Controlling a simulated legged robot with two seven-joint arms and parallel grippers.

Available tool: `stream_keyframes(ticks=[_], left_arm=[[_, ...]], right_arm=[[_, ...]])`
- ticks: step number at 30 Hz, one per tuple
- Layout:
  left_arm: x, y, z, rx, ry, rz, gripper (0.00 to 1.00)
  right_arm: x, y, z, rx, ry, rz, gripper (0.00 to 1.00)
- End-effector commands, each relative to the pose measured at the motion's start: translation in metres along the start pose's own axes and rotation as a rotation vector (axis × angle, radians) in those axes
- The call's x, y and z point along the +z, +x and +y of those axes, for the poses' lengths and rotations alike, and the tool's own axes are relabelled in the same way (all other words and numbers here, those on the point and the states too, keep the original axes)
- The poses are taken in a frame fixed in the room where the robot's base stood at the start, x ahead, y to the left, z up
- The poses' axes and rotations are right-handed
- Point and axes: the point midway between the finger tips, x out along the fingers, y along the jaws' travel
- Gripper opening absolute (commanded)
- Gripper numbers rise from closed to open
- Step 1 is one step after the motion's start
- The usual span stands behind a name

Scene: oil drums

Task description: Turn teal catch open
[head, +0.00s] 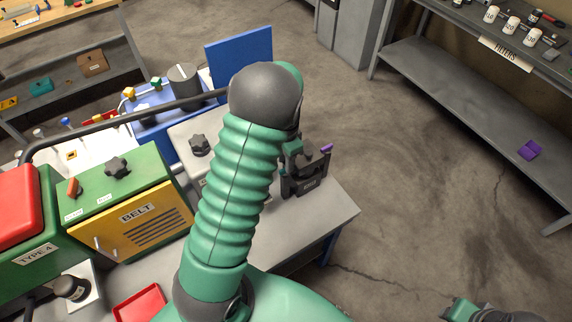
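My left arm's green bellows sleeve and dark elbow cover much of the middle of the head view. Beyond it, my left gripper (304,166) shows as a dark shape, partly hidden, over the right end of the grey bench. Whether its fingers are open is unclear. A small purple piece (327,148) shows beside its right edge. I cannot make out a teal catch; the green bit by the gripper cannot be told apart from my arm. My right arm's end (480,310) is cut off at the bottom right edge, and its fingers cannot be made out.
The grey bench (335,208) carries a green box with a yellow BELT door (143,222), a red-topped TYPE 4 unit (25,210), a grey box with a black knob (199,146) and a red tray (140,303). A grey shelf (450,100) stands right. Floor between is clear.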

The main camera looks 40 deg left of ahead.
Motion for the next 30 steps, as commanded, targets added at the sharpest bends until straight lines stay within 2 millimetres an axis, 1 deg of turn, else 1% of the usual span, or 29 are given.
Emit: stream_keyframes(ticks=[1, 3, 6, 14, 17, 21, 22, 30], left_arm=[[0.000, 0.010, 0.000, 0.001, 0.000, -0.003, 0.33], [0.000, 0.019, 0.000, 0.001, 0.000, -0.002, 0.33], [0.000, 0.027, 0.001, 0.000, 0.001, 0.000, 0.33], [0.000, 0.028, 0.001, -0.001, 0.001, 0.002, 0.33], [0.000, 0.029, 0.001, 0.000, 0.001, 0.001, 0.21], [-0.001, 0.029, 0.001, 0.000, 0.001, 0.001, 0.03], [-0.001, 0.029, 0.001, 0.000, 0.001, 0.001, 0.00], [0.000, 0.029, 0.001, 0.000, 0.001, 0.001, 0.00]], right_arm=[[0.000, -0.001, 0.000, 0.000, 0.000, 0.000, 0.36], [-0.001, -0.001, 0.000, 0.000, 0.000, 0.000, 0.36], [-0.001, -0.001, 0.000, 0.000, 0.000, 0.001, 0.36], [-0.001, -0.001, 0.000, 0.000, 0.000, 0.001, 0.36], [-0.001, -0.001, 0.000, 0.000, 0.000, 0.001, 0.36], [-0.001, -0.001, 0.000, 0.000, 0.000, 0.001, 0.36], [-0.001, -0.001, 0.000, 0.000, 0.000, 0.001, 0.36], [-0.001, -0.001, 0.000, 0.000, 0.000, 0.001, 0.36]])
